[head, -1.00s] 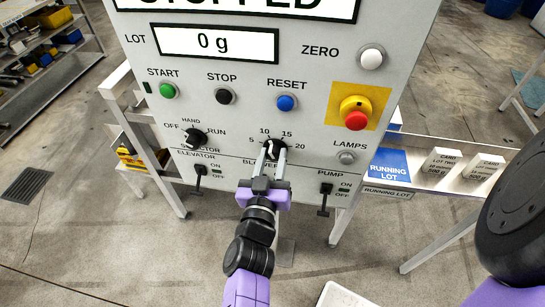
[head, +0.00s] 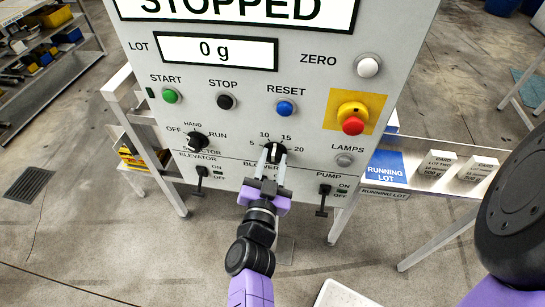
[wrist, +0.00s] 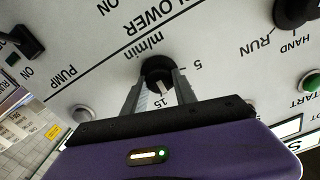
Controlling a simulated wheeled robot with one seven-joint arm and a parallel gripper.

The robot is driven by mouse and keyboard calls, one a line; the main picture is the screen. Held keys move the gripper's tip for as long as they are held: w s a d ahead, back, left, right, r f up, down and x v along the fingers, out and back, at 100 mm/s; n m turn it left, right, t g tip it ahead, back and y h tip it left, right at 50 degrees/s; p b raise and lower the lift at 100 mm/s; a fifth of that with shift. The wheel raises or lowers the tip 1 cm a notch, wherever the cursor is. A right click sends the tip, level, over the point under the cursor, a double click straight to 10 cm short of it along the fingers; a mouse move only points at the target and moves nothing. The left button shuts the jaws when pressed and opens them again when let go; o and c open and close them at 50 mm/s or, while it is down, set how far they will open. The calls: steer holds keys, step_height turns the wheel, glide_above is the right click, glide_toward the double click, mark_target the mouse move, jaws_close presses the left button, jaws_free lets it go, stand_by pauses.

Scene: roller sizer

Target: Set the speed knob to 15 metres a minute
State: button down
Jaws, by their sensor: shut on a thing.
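The speed knob (wrist: 157,71) is a round black knob on the grey panel, under the scale 5, 10, 15, 20; it also shows in the head view (head: 275,149). My gripper (head: 270,157) is shut on it, with one finger on each side. In the wrist view, where the panel appears upside down, the fingers (wrist: 159,88) flank the knob. A white pointer mark lies between them, towards the printed 15. The fingers hide the 10 and 20 there, so I cannot tell whether it sits exactly on 15.
The selector knob (head: 197,142) is to the left, the elevator switch (head: 201,176) and pump switch (head: 324,194) below to either side. The red emergency button (head: 352,125) is at upper right. The display (head: 217,50) reads 0 g, with STOPPED above.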

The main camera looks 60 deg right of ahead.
steer(key=shift+m+p, duration=0.5)
steer(key=shift+m, duration=1.8)
steer(key=c, duration=1)
jaws_free()
steer(key=shift+s, duration=0.1)
steer(key=b+v, duration=0.2)
steer(key=v, duration=0.5)
steer(key=shift+a, duration=0.4)
steer(key=shift+s, duration=0.1)
